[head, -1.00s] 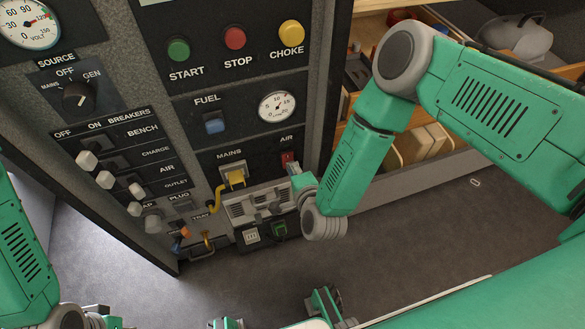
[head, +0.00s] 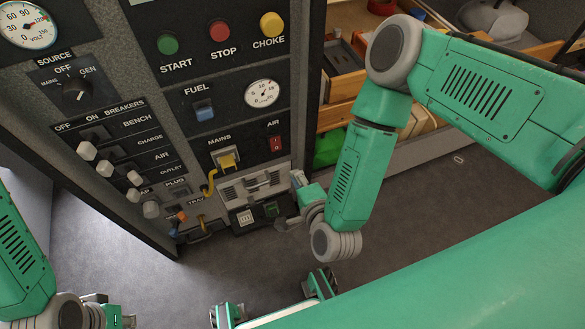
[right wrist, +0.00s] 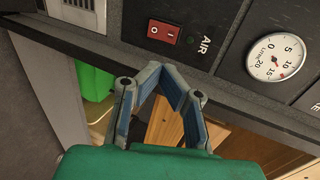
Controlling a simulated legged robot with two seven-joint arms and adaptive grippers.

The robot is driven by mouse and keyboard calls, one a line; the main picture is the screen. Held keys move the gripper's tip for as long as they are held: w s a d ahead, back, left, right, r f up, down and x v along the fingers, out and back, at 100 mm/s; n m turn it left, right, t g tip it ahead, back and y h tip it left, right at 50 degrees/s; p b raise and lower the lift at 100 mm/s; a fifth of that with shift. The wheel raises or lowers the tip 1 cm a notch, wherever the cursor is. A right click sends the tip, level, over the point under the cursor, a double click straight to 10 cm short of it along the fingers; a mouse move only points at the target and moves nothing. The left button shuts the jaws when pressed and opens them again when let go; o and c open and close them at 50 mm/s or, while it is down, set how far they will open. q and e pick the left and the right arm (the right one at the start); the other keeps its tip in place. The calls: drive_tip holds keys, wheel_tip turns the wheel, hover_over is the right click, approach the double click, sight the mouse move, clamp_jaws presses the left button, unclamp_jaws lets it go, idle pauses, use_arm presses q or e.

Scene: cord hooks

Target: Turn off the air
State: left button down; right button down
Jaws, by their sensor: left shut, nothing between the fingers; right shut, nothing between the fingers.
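The red AIR rocker switch (head: 275,144) is on the dark panel, right of the MAINS socket. It also shows in the right wrist view (right wrist: 163,31), with white marks on its face; I cannot tell which way it is set. A separate AIR label (head: 162,157) is in the breakers block, beside white-knobbed levers (head: 134,178). My right gripper (head: 288,205) is below the switch and apart from it. In the right wrist view its fingers (right wrist: 165,78) are shut and empty, short of the panel edge. My left gripper (head: 122,317) is shut at the bottom left, partly cut off.
A yellow plug (head: 227,161) with its cord is in the MAINS socket. START, STOP and CHOKE buttons (head: 219,32) are above. A green object (head: 329,149) and wooden shelving (head: 342,86) are right of the panel.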

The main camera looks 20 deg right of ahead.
sight(277, 148)
drive_tip(key=shift+f, duration=0.1)
drive_tip(key=f+t+p, duration=0.1)
drive_tip(key=f, duration=0.1)
drive_tip(key=s+f+t+p, duration=0.1)
drive_tip(key=f, duration=0.1)
drive_tip(key=shift+s+d+f+t+p, duration=0.1)
drive_tip(key=shift+f+t+p, duration=0.1)
drive_tip(key=shift+t+p, duration=0.15)
idle(0.3)
drive_tip(key=w+b, duration=0.1)
drive_tip(key=w, duration=0.3)
drive_tip(key=w+f+b, duration=0.1)
drive_tip(key=w, duration=0.4)
drive_tip(key=w+f+b, duration=0.1)
drive_tip(key=w+b, duration=0.1)
drive_tip(key=w, duration=0.3)
drive_tip(key=shift+a, duration=0.3)
